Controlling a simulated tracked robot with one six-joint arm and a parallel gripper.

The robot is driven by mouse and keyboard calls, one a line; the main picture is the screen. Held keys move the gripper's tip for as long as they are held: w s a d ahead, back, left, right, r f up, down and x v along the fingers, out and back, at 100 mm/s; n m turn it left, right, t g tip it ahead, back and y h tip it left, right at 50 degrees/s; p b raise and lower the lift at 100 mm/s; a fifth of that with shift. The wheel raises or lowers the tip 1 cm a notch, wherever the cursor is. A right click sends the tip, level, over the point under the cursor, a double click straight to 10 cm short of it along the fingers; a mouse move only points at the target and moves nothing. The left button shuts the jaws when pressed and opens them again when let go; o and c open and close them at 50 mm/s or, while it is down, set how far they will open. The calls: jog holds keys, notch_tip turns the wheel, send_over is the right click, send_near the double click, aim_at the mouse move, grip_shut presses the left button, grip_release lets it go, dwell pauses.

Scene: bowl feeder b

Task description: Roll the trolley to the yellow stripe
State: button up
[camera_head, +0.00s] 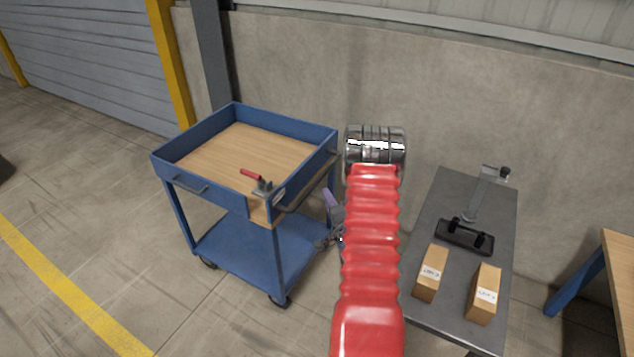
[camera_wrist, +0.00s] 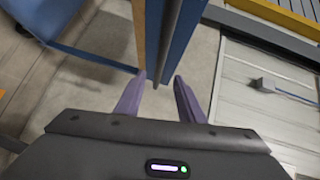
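The blue trolley (camera_head: 207,213) stands on four-cornered legs with castors, left of my arm in the head view. It has a wood-lined top tray and a lower blue shelf. A dark bar handle (camera_head: 308,184) runs along its right end. The yellow stripe (camera_head: 75,285) lies on the floor at lower left, apart from the trolley. My gripper (camera_head: 331,218) is beside the trolley's right end, partly hidden by my red arm.
A red-handled clamp (camera_head: 257,183) sits at the trolley's front right corner. A grey table (camera_head: 427,312) with two cardboard boxes (camera_head: 431,273) and a black device (camera_head: 464,237) stands right of my arm. A concrete wall is behind. Floor between trolley and stripe is clear.

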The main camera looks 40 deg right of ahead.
aim_at(318, 181)
jog(key=shift+w, duration=0.15)
jog(key=x, duration=1.3)
jog(key=shift+w+d+f, duration=0.1)
jog(key=shift+w+d, duration=0.1)
jog(key=shift+c, duration=0.4)
grip_shut()
jog(key=shift+a+f, duration=0.1)
jog(key=shift+a, duration=0.15)
jog(key=shift+s+d, duration=0.15)
